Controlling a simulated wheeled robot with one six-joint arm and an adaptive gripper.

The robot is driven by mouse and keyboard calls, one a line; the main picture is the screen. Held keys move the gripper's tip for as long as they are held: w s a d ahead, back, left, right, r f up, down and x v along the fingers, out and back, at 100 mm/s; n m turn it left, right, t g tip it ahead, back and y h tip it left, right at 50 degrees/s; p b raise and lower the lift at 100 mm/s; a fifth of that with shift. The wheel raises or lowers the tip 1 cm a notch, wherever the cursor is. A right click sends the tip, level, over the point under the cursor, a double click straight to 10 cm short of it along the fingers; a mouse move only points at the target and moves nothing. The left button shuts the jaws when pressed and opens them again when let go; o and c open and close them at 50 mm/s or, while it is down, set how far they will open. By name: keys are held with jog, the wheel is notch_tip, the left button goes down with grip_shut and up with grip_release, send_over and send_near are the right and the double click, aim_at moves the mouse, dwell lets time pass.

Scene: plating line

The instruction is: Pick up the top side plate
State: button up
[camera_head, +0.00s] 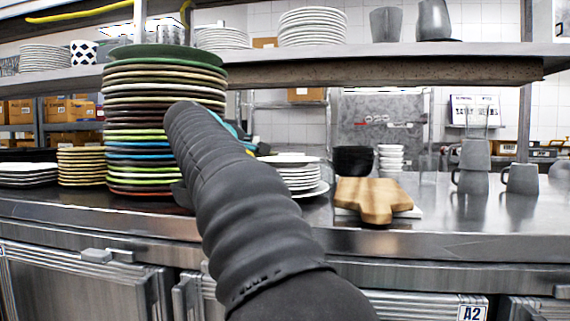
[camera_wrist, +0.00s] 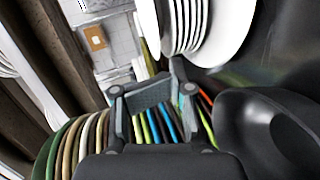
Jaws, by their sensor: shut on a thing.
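The white side plates (camera_head: 298,178) stand in a short stack on the steel counter, partly behind my arm. The top side plate (camera_head: 288,158) shows a small gap above the plates below it. In the wrist view, turned on its side, the top side plate (camera_wrist: 149,24) is set apart from the rest of the white stack (camera_wrist: 188,25). My gripper (camera_wrist: 160,85) is shut at the near edge of this top plate. The exact contact is hidden by the fingers. In the head view my arm hides most of the gripper.
A tall stack of coloured plates (camera_head: 150,120) stands close left of my arm; it also shows in the wrist view (camera_wrist: 75,145). A wooden board (camera_head: 370,198), black bowls (camera_head: 353,161) and grey mugs (camera_head: 521,179) are to the right. A shelf (camera_head: 400,68) runs overhead.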

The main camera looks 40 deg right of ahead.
jog(key=shift+x, duration=4)
grip_shut()
grip_release()
jog(key=shift+s+a+r, duration=0.1)
jog(key=v, duration=1.3)
jog(key=shift+s+a, duration=0.2)
jog(key=shift+a, duration=0.05)
